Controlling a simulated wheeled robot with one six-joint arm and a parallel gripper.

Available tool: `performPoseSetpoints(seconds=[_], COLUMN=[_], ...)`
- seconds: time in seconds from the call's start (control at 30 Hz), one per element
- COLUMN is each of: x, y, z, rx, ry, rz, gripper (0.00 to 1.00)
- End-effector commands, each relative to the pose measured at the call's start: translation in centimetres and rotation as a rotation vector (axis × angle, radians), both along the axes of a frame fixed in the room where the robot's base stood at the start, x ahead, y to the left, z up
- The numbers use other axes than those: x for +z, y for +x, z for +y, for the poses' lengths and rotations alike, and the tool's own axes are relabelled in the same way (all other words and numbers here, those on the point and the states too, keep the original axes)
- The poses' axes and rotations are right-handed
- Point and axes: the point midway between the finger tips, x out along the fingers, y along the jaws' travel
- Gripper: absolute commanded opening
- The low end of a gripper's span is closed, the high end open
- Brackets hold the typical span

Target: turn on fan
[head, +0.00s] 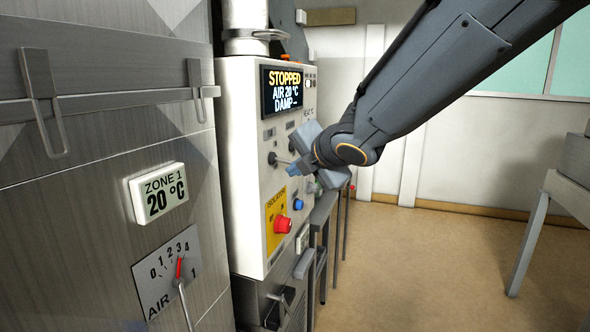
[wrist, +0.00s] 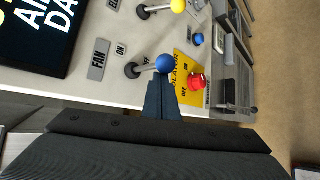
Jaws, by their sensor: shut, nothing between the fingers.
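The fan switch is a short lever with a blue ball (wrist: 165,63) on its end, next to a FAN label (wrist: 97,60) in the wrist view. Its stem leans away from the ON label (wrist: 121,49) toward the OFF side. My gripper (head: 294,181) is shut and empty. In the wrist view its fingertips (wrist: 163,86) are just beside the blue ball; I cannot tell whether they touch it. The display (head: 283,91) reads STOPPED, AIR 20 °C.
A second lever with a yellow ball (wrist: 178,5) is close by. A red isolator button (head: 283,224) on a yellow plate and a blue button (head: 298,204) sit lower on the panel. A metal dryer wall (head: 110,130) stands left. The floor at right is open.

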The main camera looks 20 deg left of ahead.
Motion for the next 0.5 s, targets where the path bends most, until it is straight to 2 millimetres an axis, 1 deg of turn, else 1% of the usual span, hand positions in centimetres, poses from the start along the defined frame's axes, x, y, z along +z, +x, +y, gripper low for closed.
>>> performPoseSetpoints(seconds=[0.27,0.5], x=[0.5,1.5], y=[0.1,0.0], z=[-0.1,0.0], rx=[-0.003,-0.002], ry=[0.001,0.000], rz=[-0.001,-0.001], gripper=[0.00,0.00])
